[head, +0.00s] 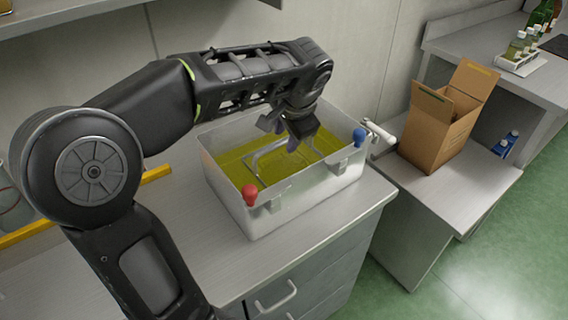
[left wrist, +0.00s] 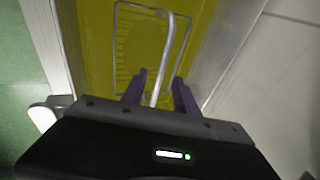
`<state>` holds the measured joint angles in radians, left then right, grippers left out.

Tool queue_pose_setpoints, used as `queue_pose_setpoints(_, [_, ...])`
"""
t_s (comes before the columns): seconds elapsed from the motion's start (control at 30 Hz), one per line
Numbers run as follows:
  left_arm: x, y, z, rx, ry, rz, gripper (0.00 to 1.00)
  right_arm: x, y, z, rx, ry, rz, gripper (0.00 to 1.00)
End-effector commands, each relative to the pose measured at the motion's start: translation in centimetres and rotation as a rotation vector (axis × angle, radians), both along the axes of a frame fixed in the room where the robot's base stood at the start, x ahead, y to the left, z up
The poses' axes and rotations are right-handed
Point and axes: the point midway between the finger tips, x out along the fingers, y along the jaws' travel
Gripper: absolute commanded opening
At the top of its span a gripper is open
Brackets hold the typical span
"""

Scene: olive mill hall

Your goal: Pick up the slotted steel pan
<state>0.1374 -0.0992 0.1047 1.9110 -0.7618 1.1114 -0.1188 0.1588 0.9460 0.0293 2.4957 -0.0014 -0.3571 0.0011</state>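A steel tub (head: 303,203) on the counter holds yellow-green liquid. The slotted steel pan lies in it, its wire-like bars (head: 265,152) showing at the liquid. In the left wrist view its rectangular wire outline and a long bar (left wrist: 164,60) show, with faint slots beneath the liquid. My left gripper (head: 291,137) hangs over the tub, pointing down. Its two dark fingers (left wrist: 161,92) are apart, with the bar showing between them; I cannot tell whether they touch it. My right gripper is not in view.
The tub has a red knob (head: 250,194), a blue knob (head: 359,136) and a tap at its right side. An open cardboard box (head: 437,127) stands on the lower bench at right. Bottles (head: 521,45) stand farther back. The counter front is clear.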

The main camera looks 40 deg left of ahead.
Motion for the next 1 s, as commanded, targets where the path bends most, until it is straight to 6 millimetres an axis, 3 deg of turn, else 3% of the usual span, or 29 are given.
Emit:
queue_pose_setpoints(0.47, [0.3,0.5,-1.3,0.000,0.000,-0.001,0.36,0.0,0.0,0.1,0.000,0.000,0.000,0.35])
queue_pose_setpoints(0.8, [1.2,2.0,-5.3,0.000,0.002,-0.001,0.36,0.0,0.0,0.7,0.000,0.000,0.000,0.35])
queue_pose_setpoints(1.0, [1.4,2.1,-5.7,0.000,-0.001,-0.001,0.36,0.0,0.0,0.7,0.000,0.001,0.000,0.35])
